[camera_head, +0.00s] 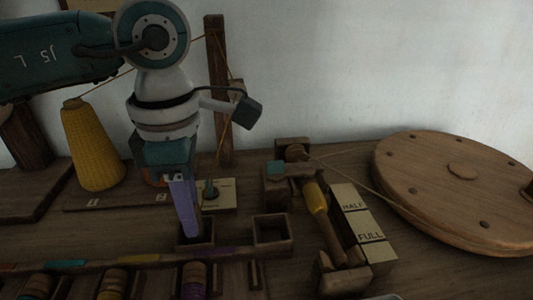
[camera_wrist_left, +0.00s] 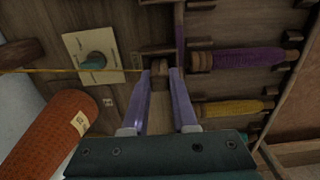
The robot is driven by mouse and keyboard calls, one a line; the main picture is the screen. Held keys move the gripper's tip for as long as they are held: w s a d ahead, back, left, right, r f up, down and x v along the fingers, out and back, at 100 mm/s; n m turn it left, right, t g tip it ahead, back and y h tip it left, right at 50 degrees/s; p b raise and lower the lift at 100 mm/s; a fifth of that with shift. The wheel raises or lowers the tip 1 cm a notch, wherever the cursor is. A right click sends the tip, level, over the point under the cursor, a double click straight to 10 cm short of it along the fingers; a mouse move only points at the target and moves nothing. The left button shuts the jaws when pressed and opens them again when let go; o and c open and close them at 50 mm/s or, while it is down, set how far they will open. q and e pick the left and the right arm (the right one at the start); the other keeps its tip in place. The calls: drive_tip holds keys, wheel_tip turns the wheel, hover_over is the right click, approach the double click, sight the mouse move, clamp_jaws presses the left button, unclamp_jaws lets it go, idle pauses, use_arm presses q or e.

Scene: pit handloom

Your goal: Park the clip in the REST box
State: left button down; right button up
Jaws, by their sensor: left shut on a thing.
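My left gripper (camera_head: 188,236) points down with its purple fingers at a small open wooden box (camera_head: 208,236) on the loom bench. The fingertips reach down to the box opening. In the left wrist view my left gripper (camera_wrist_left: 164,76) has its fingers a little apart, shut on the clip. The clip is mostly hidden, and I cannot make out its outline against the brown wood. A second small open wooden box (camera_head: 271,219) stands just to the right. I cannot read a REST label on either box. My right gripper is not in view.
A plate with a teal knob (camera_head: 224,196) lies behind the boxes. A yellow yarn cone (camera_head: 92,145) stands left. An orange cone (camera_wrist_left: 50,138) is near my gripper. A HALF/FULL block (camera_head: 362,225) and a large wooden wheel (camera_head: 450,185) are right. Several spools (camera_head: 194,280) line the front.

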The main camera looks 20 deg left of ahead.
use_arm(q)
drive_tip(key=c, duration=0.6)
unclamp_jaws()
drive_tip(key=shift+o, duration=0.2)
drive_tip(key=shift+o, duration=1.3)
drive_tip(key=shift+r, duration=0.1)
wheel_tip(320, 180, up, 8)
drive_tip(key=p, duration=0.6)
drive_tip(key=shift+p, duration=0.4)
